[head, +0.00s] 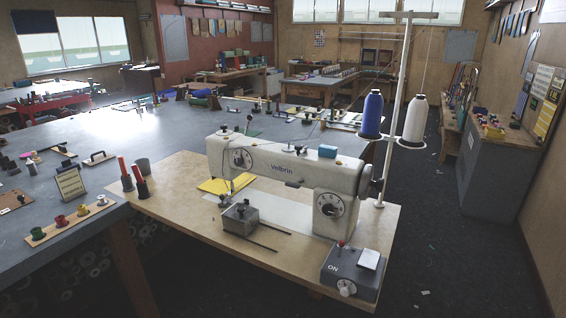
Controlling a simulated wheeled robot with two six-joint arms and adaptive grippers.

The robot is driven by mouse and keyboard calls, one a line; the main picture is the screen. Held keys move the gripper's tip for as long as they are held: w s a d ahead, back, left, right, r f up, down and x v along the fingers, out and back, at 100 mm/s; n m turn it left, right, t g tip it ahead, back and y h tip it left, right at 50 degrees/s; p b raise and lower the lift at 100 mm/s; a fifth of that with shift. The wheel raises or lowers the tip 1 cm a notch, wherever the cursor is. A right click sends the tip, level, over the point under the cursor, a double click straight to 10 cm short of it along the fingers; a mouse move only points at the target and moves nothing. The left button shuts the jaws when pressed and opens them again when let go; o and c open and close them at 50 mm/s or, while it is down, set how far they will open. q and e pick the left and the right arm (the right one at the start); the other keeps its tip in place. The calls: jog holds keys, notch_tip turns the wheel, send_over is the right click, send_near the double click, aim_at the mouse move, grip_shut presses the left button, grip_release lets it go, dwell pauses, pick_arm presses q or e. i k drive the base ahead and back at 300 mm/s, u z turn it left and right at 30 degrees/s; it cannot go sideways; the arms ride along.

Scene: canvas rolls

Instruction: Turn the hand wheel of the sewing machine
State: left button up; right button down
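The white sewing machine (285,170), lettered "Velbrin", stands on a light wooden table (160,225) in the middle of the head view. Its hand wheel appears to be the dark round part (367,183) at the right end of the arm, seen nearly edge-on and partly hidden by the machine body. A numbered dial (329,206) is on the front of the right column, and another dial (241,158) is on the left head. Neither gripper is in view, so nothing of mine is seen touching the machine.
A thread stand (402,90) with a blue spool (373,112) and a white spool (416,117) rises close behind the wheel. A grey control box (350,272) marked "ON" sits at the front right corner. A metal block (240,218) lies before the machine. Dark floor is open at right.

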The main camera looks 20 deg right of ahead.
aim_at(366, 182)
jog(key=z, duration=1.4)
